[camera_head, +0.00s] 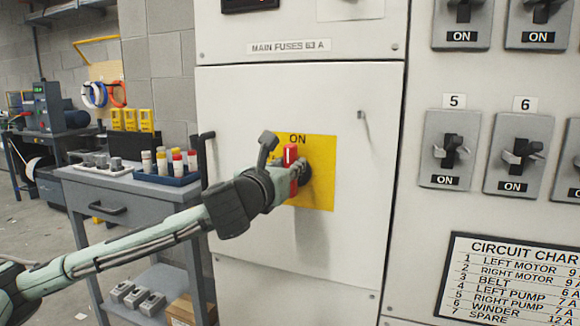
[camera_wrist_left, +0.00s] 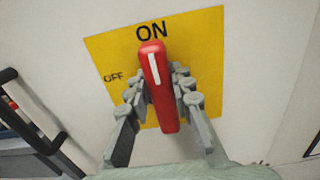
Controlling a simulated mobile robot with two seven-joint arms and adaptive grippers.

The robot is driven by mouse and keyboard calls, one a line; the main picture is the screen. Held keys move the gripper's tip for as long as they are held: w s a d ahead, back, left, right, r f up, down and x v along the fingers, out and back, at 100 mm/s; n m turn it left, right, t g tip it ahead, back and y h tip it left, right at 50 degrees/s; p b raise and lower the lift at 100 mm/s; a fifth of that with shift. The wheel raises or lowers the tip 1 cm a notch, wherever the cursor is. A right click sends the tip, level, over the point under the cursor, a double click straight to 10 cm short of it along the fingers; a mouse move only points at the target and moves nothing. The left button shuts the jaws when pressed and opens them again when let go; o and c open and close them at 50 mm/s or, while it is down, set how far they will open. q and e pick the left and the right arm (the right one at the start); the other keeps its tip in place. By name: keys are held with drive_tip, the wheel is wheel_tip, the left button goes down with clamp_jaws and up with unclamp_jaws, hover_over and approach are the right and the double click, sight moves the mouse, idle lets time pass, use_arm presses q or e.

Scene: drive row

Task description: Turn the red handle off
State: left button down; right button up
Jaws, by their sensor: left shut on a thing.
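The red handle (camera_head: 290,155) sits on a yellow plate (camera_head: 322,190) on the white cabinet door. In the left wrist view the handle (camera_wrist_left: 159,85) points up to the word ON, tilted slightly left, with a white stripe near its tip. The word OFF is on the left of the yellow plate (camera_wrist_left: 212,60). My left gripper (camera_head: 298,172) is at the plate. In the left wrist view its fingers (camera_wrist_left: 158,95) are on both sides of the handle and shut on it. The gripper hides the handle's lower part in the head view. My right gripper is not in view.
Breaker switches (camera_head: 449,150), all labelled ON where readable, and a circuit chart (camera_head: 515,280) are on the right panel. The cabinet door has a small latch (camera_head: 362,122).

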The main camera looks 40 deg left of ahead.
use_arm(q)
drive_tip(key=shift+f+n, duration=0.25)
drive_tip(key=shift+n, duration=0.15)
drive_tip(key=shift+a, duration=0.1)
drive_tip(key=n, duration=0.4)
drive_tip(key=shift+s+a+f+p, duration=0.1)
drive_tip(key=shift+a+f+p, duration=0.1)
drive_tip(key=shift+a+p, duration=0.15)
drive_tip(key=shift+s+a+f+n+p, duration=0.1)
drive_tip(key=shift+a+f+n+p, duration=0.2)
drive_tip(key=shift+n, duration=1.95)
drive_tip(key=shift+a+f+n+p, duration=0.15)
drive_tip(key=shift+f+n, duration=0.25)
drive_tip(key=shift+n, duration=1.8)
drive_tip(key=shift+s+a+f+n+p, duration=0.1)
drive_tip(key=shift+f+n+p, duration=0.2)
drive_tip(key=shift+n, duration=1.95)
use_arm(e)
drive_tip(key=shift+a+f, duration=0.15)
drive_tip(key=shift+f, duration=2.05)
